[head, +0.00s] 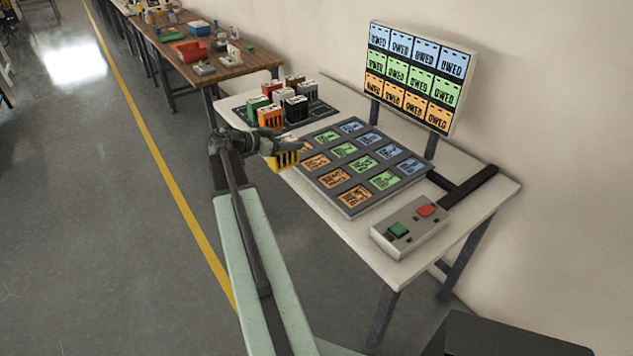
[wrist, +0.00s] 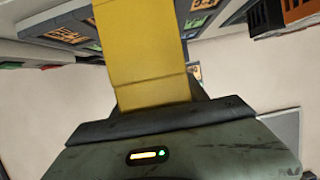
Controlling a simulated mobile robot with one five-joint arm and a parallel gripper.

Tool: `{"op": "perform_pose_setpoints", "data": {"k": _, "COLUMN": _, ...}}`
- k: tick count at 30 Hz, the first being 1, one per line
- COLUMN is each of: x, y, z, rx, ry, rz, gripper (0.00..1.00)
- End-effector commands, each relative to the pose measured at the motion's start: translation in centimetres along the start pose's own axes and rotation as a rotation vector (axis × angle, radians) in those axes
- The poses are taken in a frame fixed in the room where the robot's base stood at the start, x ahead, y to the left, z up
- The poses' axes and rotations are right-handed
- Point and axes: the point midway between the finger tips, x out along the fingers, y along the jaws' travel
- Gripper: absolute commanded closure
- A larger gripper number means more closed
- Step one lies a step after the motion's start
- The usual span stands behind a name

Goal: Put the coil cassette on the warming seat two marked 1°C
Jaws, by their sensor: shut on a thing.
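My gripper (head: 272,150) is shut on a yellow cassette (head: 287,160), held over the table at the near left edge of the seat panel. In the wrist view the yellow cassette (wrist: 145,50) stands upright out of my gripper (wrist: 155,105). I cannot tell whether it is the coil cassette, as no mark on it is readable. The grey seat panel (head: 323,172) lies flat with rows of orange, green and blue label seats. The seat marks are too small to read, so I cannot tell which is warming seat two.
Several coloured cassettes, such as an orange one (head: 270,117), stand on a dark mat (head: 322,112) behind. A control box (head: 411,226) with green and red buttons sits at the front right. An upright board (head: 415,75) repeats "OWED" tiles. A wooden bench (head: 225,66) stands further back.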

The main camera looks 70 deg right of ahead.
Motion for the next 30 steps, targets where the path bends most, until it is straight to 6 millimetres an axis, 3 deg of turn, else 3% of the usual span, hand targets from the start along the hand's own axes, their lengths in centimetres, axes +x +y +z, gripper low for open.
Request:
{"op": "perform_pose_setpoints", "data": {"k": 1, "x": 0.0, "y": -0.7, "z": 1.8, "rx": -0.001, "ry": 0.003, "rz": -0.001, "gripper": 1.0}}
{"op": "perform_pose_setpoints", "data": {"k": 3, "x": -0.3, "y": -1.0, "z": 2.3, "rx": -0.001, "ry": 0.003, "rz": 0.001, "gripper": 1.0}}
{"op": "perform_pose_setpoints", "data": {"k": 8, "x": -0.5, "y": -1.1, "z": 2.2, "rx": -0.001, "ry": 0.004, "rz": 0.002, "gripper": 1.0}}
{"op": "perform_pose_setpoints", "data": {"k": 11, "x": 0.4, "y": -1.1, "z": 1.9, "rx": 0.0, "ry": 0.003, "rz": 0.004, "gripper": 1.0}}
{"op": "perform_pose_setpoints", "data": {"k": 24, "x": 11.9, "y": -1.8, "z": -1.1, "rx": 0.0, "ry": 0.004, "rz": 0.004, "gripper": 1.0}}
{"op": "perform_pose_setpoints", "data": {"k": 30, "x": 13.8, "y": -1.8, "z": -1.6, "rx": -0.001, "ry": 0.003, "rz": 0.002, "gripper": 1.0}}
